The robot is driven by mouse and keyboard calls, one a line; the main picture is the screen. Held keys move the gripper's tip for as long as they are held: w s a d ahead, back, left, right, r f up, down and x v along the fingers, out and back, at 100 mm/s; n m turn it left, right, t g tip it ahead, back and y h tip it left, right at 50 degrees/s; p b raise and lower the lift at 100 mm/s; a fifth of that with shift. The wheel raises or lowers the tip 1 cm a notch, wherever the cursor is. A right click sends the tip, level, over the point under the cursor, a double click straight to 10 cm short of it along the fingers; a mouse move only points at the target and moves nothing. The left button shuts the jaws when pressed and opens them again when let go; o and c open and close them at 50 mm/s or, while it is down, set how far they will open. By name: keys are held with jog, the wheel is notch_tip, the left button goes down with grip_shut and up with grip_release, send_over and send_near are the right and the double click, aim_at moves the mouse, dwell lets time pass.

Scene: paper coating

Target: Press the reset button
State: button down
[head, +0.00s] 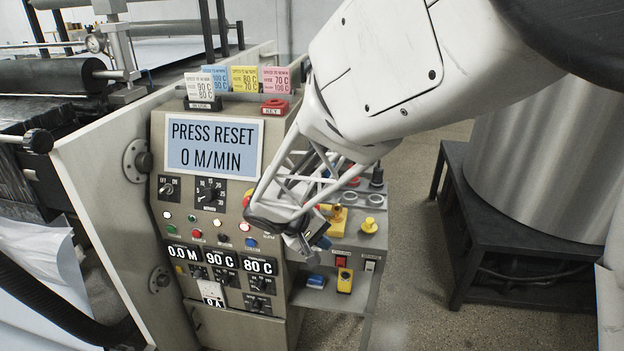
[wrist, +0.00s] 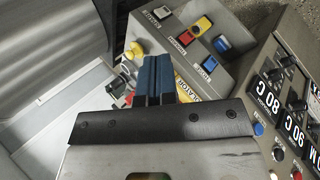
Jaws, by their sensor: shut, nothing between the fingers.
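The control panel (head: 218,195) has a display (head: 212,145) reading "PRESS RESET 0 M/MIN". Below it are small buttons, including a green button (head: 172,229), a red button (head: 196,234) and a blue button (head: 251,242), which also shows in the wrist view (wrist: 258,129). Their small labels are too blurred to tell which is the reset button. My gripper (head: 321,242) is shut and empty, in front of and above the side console, right of the panel buttons. Its blue fingers (wrist: 152,65) point over the console in the wrist view. My arm hides part of the console.
The side console (head: 345,250) carries yellow, red and blue controls, including a yellow knob (head: 369,226). Number readouts (head: 221,259) sit below the buttons. A large metal drum (head: 545,160) stands on a dark stand (head: 500,240) at right. Rollers (head: 50,75) are at left.

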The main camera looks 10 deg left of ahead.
aim_at(251, 243)
jog(key=s+a+f+n+t, duration=0.1)
jog(key=a+f+n+t, duration=0.1)
jog(key=a+f, duration=0.6)
jog(key=s+a+f+n+t, duration=0.1)
jog(key=a+f+n+t, duration=0.2)
jog(key=a+f, duration=0.4)
jog(key=a, duration=0.9)
jog(key=shift+f+y, duration=0.4)
jog(key=shift+a, duration=0.1)
jog(key=w, duration=0.8)
jog(key=shift+w, duration=0.35)
jog(key=shift+w, duration=0.75)
dwell(1.8)
jog(key=shift+s, duration=0.1)
dwell(0.3)
jog(key=shift+s, duration=0.65)
jog(key=shift+s, duration=0.2)
